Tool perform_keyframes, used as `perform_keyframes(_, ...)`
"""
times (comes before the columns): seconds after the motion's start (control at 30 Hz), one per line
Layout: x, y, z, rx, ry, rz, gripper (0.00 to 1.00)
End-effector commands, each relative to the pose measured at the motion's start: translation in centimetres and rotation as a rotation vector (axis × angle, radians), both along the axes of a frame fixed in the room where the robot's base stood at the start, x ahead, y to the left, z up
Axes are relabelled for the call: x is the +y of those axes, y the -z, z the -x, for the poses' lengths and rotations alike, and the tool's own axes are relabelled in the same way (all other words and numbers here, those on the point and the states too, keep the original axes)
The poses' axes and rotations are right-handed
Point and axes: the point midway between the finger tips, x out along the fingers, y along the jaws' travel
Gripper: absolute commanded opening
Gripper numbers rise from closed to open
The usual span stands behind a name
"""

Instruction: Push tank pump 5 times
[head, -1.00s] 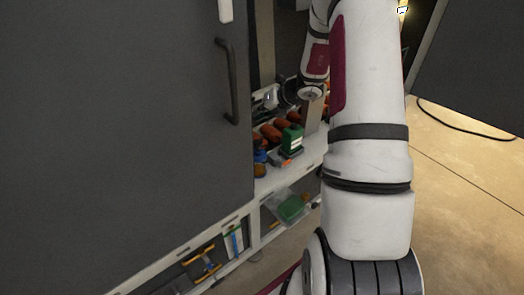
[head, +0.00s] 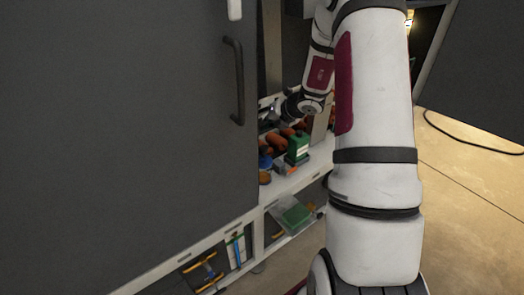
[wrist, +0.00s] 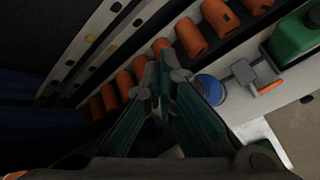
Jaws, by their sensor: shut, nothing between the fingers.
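My gripper (wrist: 165,62) is shut and empty, pointing into a dim shelf area with its fingertips close together. Around the fingertips in the wrist view are several orange cylindrical parts (wrist: 190,38) in rows. To the right of the fingers lies a round blue piece (wrist: 211,89), beside a grey fitting with an orange tip (wrist: 246,73). A green container (wrist: 297,38) stands at the upper right; it also shows in the head view (head: 298,148). In the head view my gripper (head: 270,113) is small and partly dark. I cannot tell which part is the tank pump.
A large dark door with a handle (head: 235,82) fills the left of the head view. The white shelf (head: 285,188) holds the parts. A lower shelf holds a clear bin with green contents (head: 293,214) and tools. A black cable (head: 470,143) lies on open floor at right.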

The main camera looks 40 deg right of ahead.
Motion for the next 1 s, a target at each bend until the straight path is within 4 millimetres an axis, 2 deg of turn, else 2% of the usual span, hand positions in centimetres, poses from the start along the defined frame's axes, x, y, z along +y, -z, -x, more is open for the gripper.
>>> perform_keyframes(0.03, 0.0, 1.1, -0.2, 0.0, 0.001, -0.001, 0.0)
perform_keyframes(0.1, 0.0, 1.9, -0.2, 0.001, 0.003, -0.002, 0.0)
perform_keyframes(0.4, 0.0, 4.9, -0.1, 0.001, 0.001, 0.0, 0.0)
perform_keyframes(0.6, 0.0, 5.7, 0.0, -0.001, 0.002, -0.001, 0.0)
perform_keyframes(1.0, 0.0, 5.8, 0.0, -0.001, 0.001, 0.0, 0.0)
